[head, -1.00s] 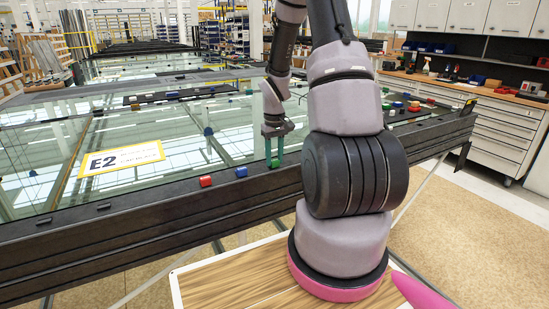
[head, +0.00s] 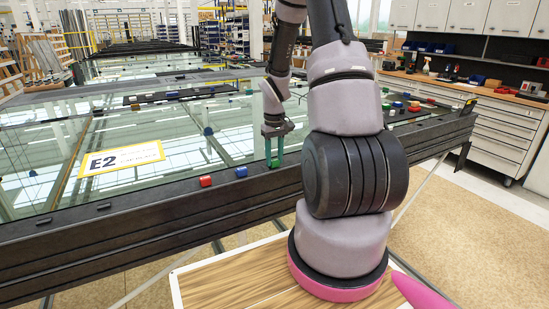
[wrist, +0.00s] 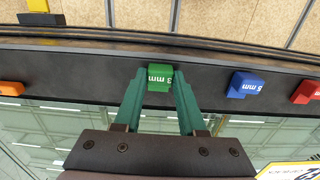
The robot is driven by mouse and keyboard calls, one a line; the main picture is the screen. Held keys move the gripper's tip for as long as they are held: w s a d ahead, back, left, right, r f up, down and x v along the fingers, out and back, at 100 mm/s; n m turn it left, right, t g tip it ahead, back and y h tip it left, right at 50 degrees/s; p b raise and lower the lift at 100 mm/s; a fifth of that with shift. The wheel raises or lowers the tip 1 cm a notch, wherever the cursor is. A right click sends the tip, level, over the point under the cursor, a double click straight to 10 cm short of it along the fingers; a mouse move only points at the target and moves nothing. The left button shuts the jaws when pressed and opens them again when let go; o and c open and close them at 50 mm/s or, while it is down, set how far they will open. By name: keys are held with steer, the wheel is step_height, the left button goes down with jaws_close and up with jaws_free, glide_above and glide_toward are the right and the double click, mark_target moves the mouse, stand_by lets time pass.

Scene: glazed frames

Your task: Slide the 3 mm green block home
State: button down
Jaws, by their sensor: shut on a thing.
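The green block (wrist: 159,77) marked "3 mm" sits on the dark frame rail (wrist: 90,65) in the wrist view. My gripper (wrist: 158,90) is shut on it, with a green finger on each side. The green block (head: 275,163) shows low between the fingertips there. The glass pane (head: 190,145) lies just behind the rail. Whether the block touches the glass edge cannot be told.
A blue block (wrist: 244,84) marked "5 mm" and a red block (wrist: 306,92) stand along the same rail, to the right in the wrist view. An orange block (wrist: 11,88) is at the left. The yellow-edged E2 label (head: 121,158) lies on the glass. The rail between green and blue is clear.

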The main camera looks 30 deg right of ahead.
stand_by(0.3)
steer(key=shift+w+r, duration=0.1)
steer(key=shift+w, duration=1.95)
steer(key=shift+c, duration=2.4)
jaws_free()
steer(key=shift+w, duration=0.1)
step_height(320, 180, up, 11)
steer(key=shift+a, duration=0.1)
